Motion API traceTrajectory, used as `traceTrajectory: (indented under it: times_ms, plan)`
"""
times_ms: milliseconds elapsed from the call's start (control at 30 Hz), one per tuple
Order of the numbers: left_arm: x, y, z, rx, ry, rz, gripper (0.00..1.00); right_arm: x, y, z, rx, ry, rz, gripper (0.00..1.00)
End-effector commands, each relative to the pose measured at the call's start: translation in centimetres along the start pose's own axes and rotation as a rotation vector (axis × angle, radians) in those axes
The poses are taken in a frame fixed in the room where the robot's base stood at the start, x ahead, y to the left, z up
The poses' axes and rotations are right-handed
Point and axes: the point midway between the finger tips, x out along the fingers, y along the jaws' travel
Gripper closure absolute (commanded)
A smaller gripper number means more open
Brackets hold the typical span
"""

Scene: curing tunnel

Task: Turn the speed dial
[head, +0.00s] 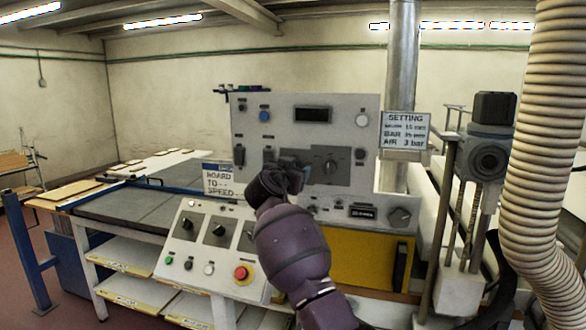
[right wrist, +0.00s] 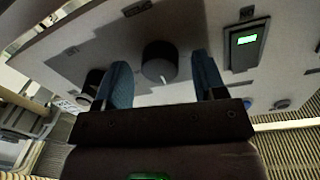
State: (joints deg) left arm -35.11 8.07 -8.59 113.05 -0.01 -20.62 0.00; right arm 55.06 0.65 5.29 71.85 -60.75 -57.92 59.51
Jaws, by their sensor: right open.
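A grey upright control panel (head: 290,112) stands in front of me in the head view. It carries a round dial (head: 330,167) on a dark square plate, just right of my right gripper (head: 290,168). In the right wrist view a black round knob (right wrist: 160,62) with a pale pointer mark sits between the two blue fingertips of my open right gripper (right wrist: 164,82). The fingers stand either side of the knob, and I cannot tell whether they touch it. I cannot tell which head-view knob this is. My left gripper is not in view.
A sloped console (head: 208,245) with several knobs and a red stop button (head: 241,273) stands below left. A settings sign (head: 405,130) hangs at right. A ribbed hose (head: 550,130) fills the far right. A green-lit switch (right wrist: 243,45) is right of the knob.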

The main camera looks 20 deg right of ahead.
Motion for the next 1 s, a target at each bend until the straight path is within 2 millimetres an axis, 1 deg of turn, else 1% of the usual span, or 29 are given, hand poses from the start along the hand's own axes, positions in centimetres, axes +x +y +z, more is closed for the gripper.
traceTrajectory:
  times_ms: [300,333,600,633,667,867,1000]
  plan:
    - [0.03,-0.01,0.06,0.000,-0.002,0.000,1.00,0.25,-0.01,-0.02,0.001,0.001,-0.001,0.36]
    - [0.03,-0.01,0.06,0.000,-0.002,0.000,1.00,0.25,0.00,-0.02,0.001,0.001,-0.001,0.37]
    - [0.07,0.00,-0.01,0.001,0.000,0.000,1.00,0.24,-0.01,-0.02,0.000,0.001,-0.001,0.79]
    - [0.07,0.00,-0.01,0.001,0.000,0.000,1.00,0.24,-0.01,-0.02,0.000,0.001,-0.001,0.83]
    - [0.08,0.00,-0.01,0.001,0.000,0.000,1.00,0.24,0.00,-0.02,0.000,0.001,-0.001,0.85]
    - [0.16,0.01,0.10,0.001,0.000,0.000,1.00,0.23,0.01,0.01,-0.015,0.002,-0.001,0.85]
    - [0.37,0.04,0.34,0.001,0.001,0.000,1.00,0.23,0.02,0.07,-0.058,0.004,-0.001,0.85]
